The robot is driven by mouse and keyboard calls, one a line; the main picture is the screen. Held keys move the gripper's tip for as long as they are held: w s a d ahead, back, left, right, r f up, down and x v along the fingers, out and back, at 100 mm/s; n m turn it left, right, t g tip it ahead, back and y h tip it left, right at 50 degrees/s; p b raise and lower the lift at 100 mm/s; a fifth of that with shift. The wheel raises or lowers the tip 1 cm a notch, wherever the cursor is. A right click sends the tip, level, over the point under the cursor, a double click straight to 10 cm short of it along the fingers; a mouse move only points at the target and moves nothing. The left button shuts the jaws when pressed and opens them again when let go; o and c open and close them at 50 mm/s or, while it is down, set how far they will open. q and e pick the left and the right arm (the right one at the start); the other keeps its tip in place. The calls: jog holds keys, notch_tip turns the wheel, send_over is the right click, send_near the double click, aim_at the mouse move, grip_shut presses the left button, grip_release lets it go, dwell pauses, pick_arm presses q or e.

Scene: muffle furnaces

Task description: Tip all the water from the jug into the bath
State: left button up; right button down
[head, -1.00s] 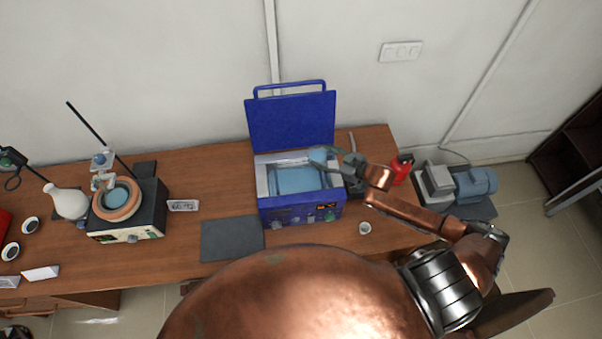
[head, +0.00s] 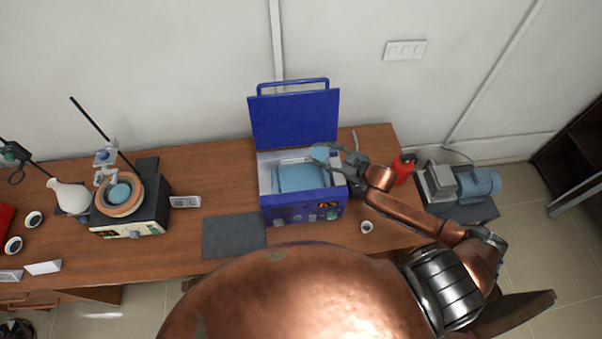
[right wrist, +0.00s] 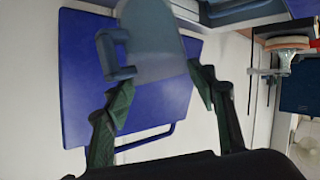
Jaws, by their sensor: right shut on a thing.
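The bath (head: 289,213) is a blue box on the bench with its lid (head: 294,119) raised at the back. Light blue water (head: 302,178) shows inside it. The jug (head: 321,153) is translucent pale blue and is over the bath's right rear part. It looks tilted towards the bath; whether water is left in it cannot be told. My right gripper (head: 345,161) is shut on the jug from the right. In the right wrist view the jug (right wrist: 155,42), with its handle at left, sits between the green-padded fingers. My left gripper is not in view.
A black heating unit (head: 155,205) with a round bowl and a white flask (head: 69,196) stand at left. A dark mat (head: 234,236) lies left of the bath. A small white cup (head: 366,227) is at front right, a red object (head: 402,168) behind my right arm.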

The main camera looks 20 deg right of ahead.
jog(key=shift+r+n, duration=0.1)
jog(key=shift+n, duration=0.2)
jog(key=shift+a, duration=0.1)
jog(key=shift+n+h, duration=0.3)
dwell(0.4)
jog(key=shift+s+a+f+t, duration=0.1)
jog(key=shift+f+t, duration=0.1)
jog(key=shift+t, duration=0.1)
jog(key=shift+r, duration=0.15)
jog(key=shift+n, duration=0.3)
jog(key=shift+s+a+h+b, duration=0.1)
jog(key=shift+a+h+b, duration=0.05)
jog(key=shift+h+b, duration=0.15)
